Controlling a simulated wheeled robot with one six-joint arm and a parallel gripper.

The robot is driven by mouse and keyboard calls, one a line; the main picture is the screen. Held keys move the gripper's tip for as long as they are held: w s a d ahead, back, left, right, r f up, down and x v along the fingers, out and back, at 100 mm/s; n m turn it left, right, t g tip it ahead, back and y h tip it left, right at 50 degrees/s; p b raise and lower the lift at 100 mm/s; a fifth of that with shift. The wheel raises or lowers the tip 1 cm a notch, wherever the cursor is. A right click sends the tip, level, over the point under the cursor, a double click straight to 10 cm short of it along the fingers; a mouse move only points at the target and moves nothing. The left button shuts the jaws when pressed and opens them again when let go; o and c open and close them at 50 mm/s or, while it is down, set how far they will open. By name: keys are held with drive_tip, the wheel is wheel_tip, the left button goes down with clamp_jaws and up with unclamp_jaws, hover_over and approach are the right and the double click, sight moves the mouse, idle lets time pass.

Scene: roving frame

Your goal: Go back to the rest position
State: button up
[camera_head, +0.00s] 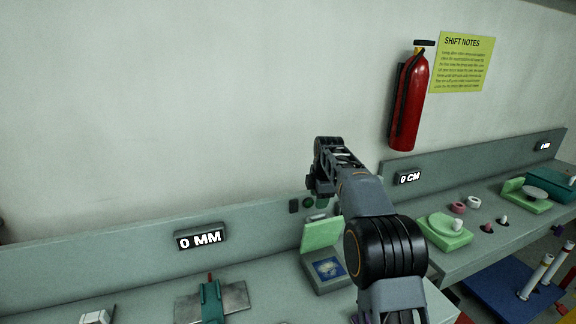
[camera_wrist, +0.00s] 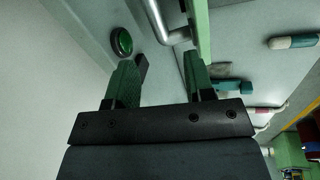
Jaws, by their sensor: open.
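My gripper (camera_head: 320,185) is at the end of my raised arm, in front of the low back panel of the bench. In the wrist view my gripper (camera_wrist: 160,72) has its two green fingers spread apart, with nothing held between them. A round green button (camera_wrist: 121,42) on the panel lies just beyond the left finger, and a small black block (camera_wrist: 141,68) is beside that finger. I cannot tell whether the finger touches the block. The button (camera_head: 308,202) shows in the head view close to my gripper. No marked rest position shows.
A box with an open light green lid (camera_head: 322,234) stands below my arm. A metal plate with a teal clamp (camera_head: 211,299) is to the left. A green dish stand (camera_head: 444,232) is to the right. A red fire extinguisher (camera_head: 408,105) hangs on the wall. Free room lies above the bench, left.

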drive_tip(key=s+r+m+t+b, duration=0.1)
drive_tip(key=s+r+m+b, duration=0.15)
drive_tip(key=s+m, duration=0.6)
drive_tip(key=s+f+m, duration=0.3)
drive_tip(key=s, duration=0.5)
drive_tip(key=s+f+m+t+b, duration=0.1)
drive_tip(key=s+f+m, duration=0.2)
drive_tip(key=s, duration=0.6)
drive_tip(key=s+f+m, duration=0.3)
drive_tip(key=s+m, duration=0.2)
drive_tip(key=s, duration=0.4)
